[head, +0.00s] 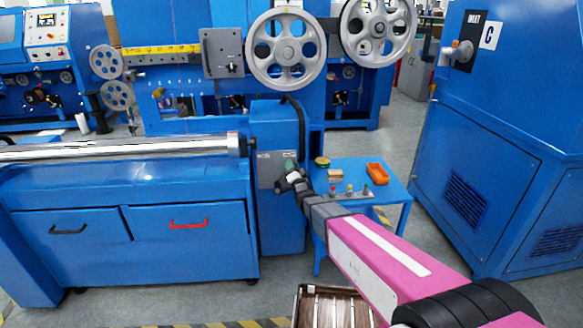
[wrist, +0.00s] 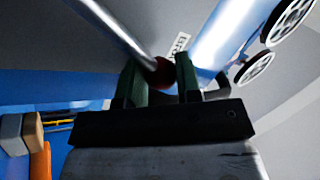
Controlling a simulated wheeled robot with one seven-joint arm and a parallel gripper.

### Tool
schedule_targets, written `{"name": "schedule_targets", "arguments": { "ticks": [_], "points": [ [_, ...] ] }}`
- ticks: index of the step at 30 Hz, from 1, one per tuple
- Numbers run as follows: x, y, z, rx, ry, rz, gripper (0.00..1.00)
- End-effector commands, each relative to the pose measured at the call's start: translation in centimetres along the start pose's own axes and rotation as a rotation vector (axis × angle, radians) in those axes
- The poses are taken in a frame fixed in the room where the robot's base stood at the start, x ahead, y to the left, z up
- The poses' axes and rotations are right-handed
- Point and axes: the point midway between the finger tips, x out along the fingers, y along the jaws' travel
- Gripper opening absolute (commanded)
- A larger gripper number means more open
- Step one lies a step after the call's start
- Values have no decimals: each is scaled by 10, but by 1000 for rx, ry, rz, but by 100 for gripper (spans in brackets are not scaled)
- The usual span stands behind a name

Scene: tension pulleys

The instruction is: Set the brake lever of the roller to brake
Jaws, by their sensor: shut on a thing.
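The roller (head: 120,149) is a long pale bar lying across the blue machine at the left. At its right end a blue housing (head: 277,220) carries a grey panel (head: 268,168). My gripper (head: 289,165) is at this panel and hides part of it. In the wrist view, my gripper (wrist: 160,78) has its dark green fingers on both sides of a dark red knob (wrist: 162,74). The knob sits at the end of a metal lever rod (wrist: 118,32). The gripper is shut on this lever knob. The lever's setting cannot be read in either view.
A small blue table (head: 392,190) stands right of the housing, close to my arm, with an orange bin (head: 377,173) and small parts. Large spoked pulleys (head: 286,50) hang above. A big blue cabinet (head: 500,150) stands at the right. A brown crate (head: 310,308) is on the floor.

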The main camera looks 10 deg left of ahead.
Motion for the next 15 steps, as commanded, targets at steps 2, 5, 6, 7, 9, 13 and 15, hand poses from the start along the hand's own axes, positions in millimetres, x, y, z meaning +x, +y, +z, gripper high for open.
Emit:
{"name": "schedule_targets", "arguments": {
  "ticks": [2,5,6,7,9,13,15],
  "points": [
    [-2,2,0,4,0,6,0],
    [-2,2,0,4,0,7,43],
    [-2,2,0,3,0,6,43],
    [-1,2,0,3,0,6,43],
    [-1,2,0,2,0,5,43],
    [-2,1,0,2,-1,5,43],
    [-6,1,0,1,-1,5,43]
  ]
}}
